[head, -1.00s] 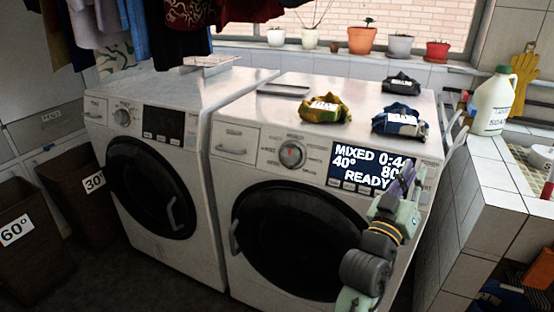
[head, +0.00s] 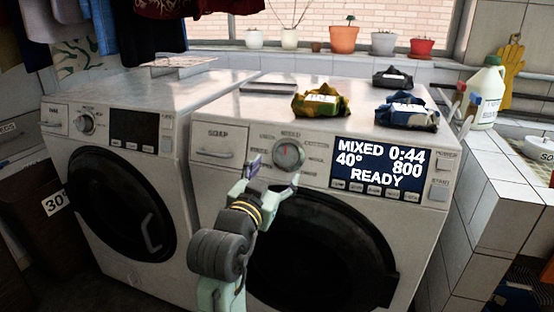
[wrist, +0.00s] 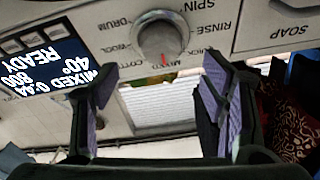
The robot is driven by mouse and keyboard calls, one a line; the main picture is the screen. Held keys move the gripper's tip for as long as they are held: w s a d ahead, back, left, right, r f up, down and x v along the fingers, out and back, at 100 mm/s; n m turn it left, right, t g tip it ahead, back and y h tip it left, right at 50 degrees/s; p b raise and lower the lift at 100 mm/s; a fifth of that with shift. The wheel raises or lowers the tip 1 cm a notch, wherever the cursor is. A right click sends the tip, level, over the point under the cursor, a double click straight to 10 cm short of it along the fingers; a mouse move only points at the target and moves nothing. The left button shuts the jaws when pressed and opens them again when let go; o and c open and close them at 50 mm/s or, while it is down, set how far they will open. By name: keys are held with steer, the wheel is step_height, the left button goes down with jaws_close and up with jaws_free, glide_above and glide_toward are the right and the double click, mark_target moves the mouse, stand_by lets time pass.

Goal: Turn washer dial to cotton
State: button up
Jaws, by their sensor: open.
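The washer dial (head: 288,154) is a round grey knob on the front panel of the right-hand washer (head: 215,190). The washer's display (head: 383,166) reads MIXED, 40°, 0:44, 800 and READY. In the wrist view the dial (wrist: 160,42) shows a red mark pointing at the MIXED label, with COTTON beside it. My gripper (head: 270,172) is just below and left of the dial in the head view. Its two purple-padded fingers (wrist: 160,110) are apart and empty, and the dial lies beyond their tips, not between the pads.
A second washer (head: 120,170) stands at left, with its own dial. Bundled clothes (head: 320,101) lie on the right-hand washer's top. A white jug (head: 487,95) stands on the tiled counter at right. Flower pots line the windowsill.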

mark_target(285, 157)
steer(key=p+x, duration=0.1)
steer(key=x, duration=0.6)
steer(key=shift+c, duration=0.5)
steer(key=shift+f, duration=0.1)
steer(key=c, duration=1)
